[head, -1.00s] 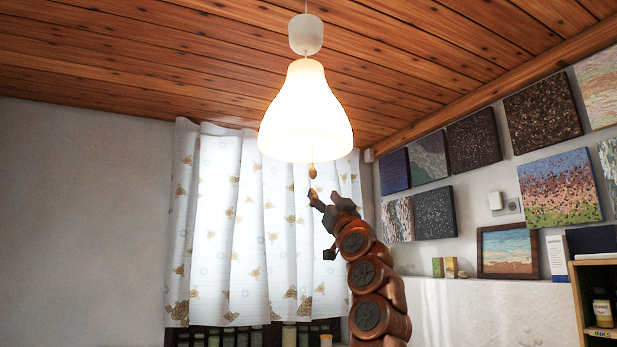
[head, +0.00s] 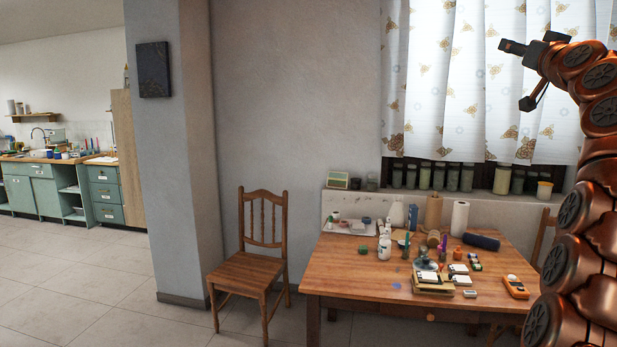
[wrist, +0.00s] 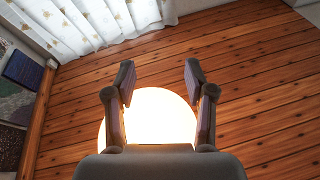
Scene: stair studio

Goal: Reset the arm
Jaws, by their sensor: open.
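My arm, copper-coloured with dark joint caps, rises along the right edge of the head view. My gripper (head: 517,75) is at its top, in front of the patterned curtain and well above the table. In the wrist view my gripper (wrist: 160,85) has its two fingers spread apart with nothing between them. Beyond the fingers is the glowing lamp shade (wrist: 160,122), partly hidden by the gripper, below the wooden ceiling (wrist: 240,90). Whether the fingers touch the shade is not clear, but they look apart from it.
A wooden table (head: 340,272) with bottles, paper rolls and small items stands below the window. A wooden chair (head: 255,262) stands at its left. Jars line the window sill. A wall pillar (head: 165,200) stands further left, with open tiled floor (head: 90,280) before it.

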